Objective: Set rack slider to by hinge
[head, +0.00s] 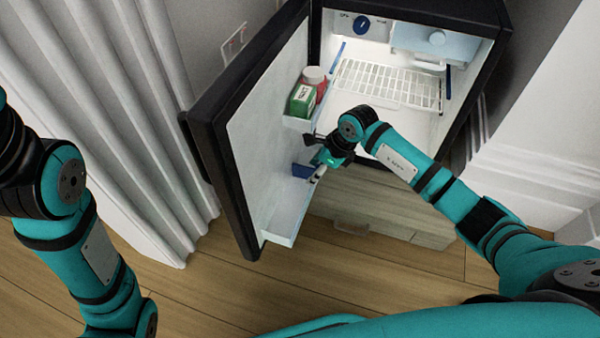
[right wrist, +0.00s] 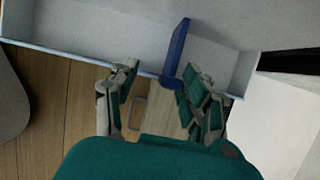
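The rack slider (head: 302,170) is a small blue plate on the lower rack (head: 280,238) of the open fridge door. In the right wrist view the slider (right wrist: 177,48) stands upright across the rack (right wrist: 60,50), apart from the rack's right end. My right gripper (head: 327,155) is at the rack's open side, beside the slider. In the right wrist view its fingers (right wrist: 164,98) are spread, with the slider's lower end near the right finger; I cannot tell whether they touch. My left arm shows at the left, but its gripper is out of view.
The fridge door (head: 255,120) stands open to the left. A green box (head: 302,99) and a white-capped red container (head: 315,77) sit in the upper door rack. A wire shelf (head: 390,85) is inside the fridge. A wooden drawer front (head: 370,205) is below.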

